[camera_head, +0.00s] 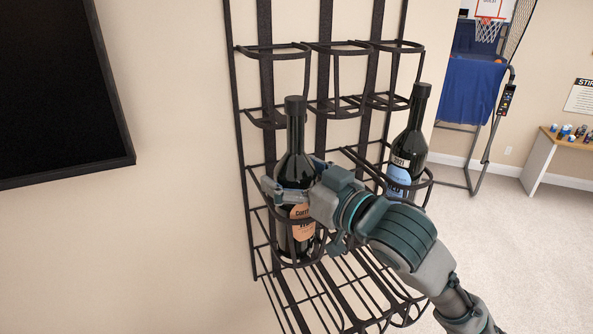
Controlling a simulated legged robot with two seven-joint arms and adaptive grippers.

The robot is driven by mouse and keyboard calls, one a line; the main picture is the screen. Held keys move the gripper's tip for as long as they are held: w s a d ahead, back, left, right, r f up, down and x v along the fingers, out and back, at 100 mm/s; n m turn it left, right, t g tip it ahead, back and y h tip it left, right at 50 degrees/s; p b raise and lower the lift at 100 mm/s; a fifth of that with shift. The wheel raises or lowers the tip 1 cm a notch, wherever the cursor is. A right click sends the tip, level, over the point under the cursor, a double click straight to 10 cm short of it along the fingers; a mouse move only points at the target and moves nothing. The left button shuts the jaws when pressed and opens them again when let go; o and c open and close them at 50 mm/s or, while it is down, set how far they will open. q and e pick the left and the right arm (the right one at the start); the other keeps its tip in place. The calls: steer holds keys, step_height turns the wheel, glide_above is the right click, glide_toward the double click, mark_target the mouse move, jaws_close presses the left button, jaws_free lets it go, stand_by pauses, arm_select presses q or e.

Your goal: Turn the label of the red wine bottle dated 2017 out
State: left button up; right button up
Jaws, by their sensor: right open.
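A dark wine bottle (293,140) with an orange label stands upright in the left ring of a black wire rack (266,70). Its label faces outward and is partly covered by my gripper; I cannot read a date on it. My right gripper (289,192) is around the body of this bottle, with a finger on each side, its jaws open; contact is unclear. A second dark bottle (412,130) with a blue label stands slightly tilted in the right ring, its lower part behind the ring and my arm. My left gripper is not in view.
The rack is fixed against a beige wall (180,80), with empty rings above the bottles. A black screen (60,90) hangs at left. A basketball game (480,70) and a table with cans (565,145) stand at the far right, beyond open carpet.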

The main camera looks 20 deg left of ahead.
steer(key=shift+d, duration=0.2)
steer(key=c, duration=1)
steer(key=shift+f+m+t+h+b, duration=0.1)
steer(key=shift+m+t+h+b, duration=0.5)
steer(key=shift+m+t+b, duration=0.4)
steer(key=shift+t+h, duration=0.4)
steer(key=shift+t, duration=0.2)
steer(key=o, duration=1)
steer(key=b+v, duration=0.3)
steer(key=v, duration=0.9)
steer(key=shift+b, duration=0.35)
